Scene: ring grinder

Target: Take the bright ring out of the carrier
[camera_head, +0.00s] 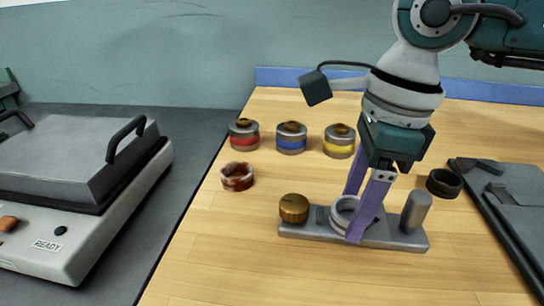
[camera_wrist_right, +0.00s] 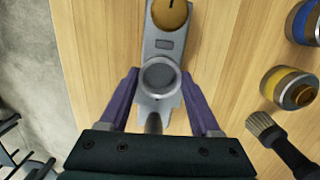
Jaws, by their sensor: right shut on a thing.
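The bright ring (camera_head: 343,212) is pale silver and sits in the middle of the grey carrier (camera_head: 300,231). The carrier has a brass knob (camera_head: 294,208) at its left end and an upright grey post (camera_head: 415,211) at its right end. My right gripper (camera_head: 357,215) reaches down from above, its purple fingers shut on the ring from two sides. The right wrist view also shows the ring (camera_wrist_right: 159,76) between the fingertips, low over the carrier (camera_wrist_right: 163,45). The near finger hides part of the ring in the head view. My left gripper is out of view.
A rusty ring (camera_head: 237,177) lies at left and a dark ring (camera_head: 444,182) at right. Red (camera_head: 244,135), blue (camera_head: 291,138) and yellow (camera_head: 339,141) banded pots stand behind. A brush (camera_wrist_right: 275,138) lies nearby. A lidded machine (camera_head: 80,190) stands left, a dark tray (camera_head: 505,210) right.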

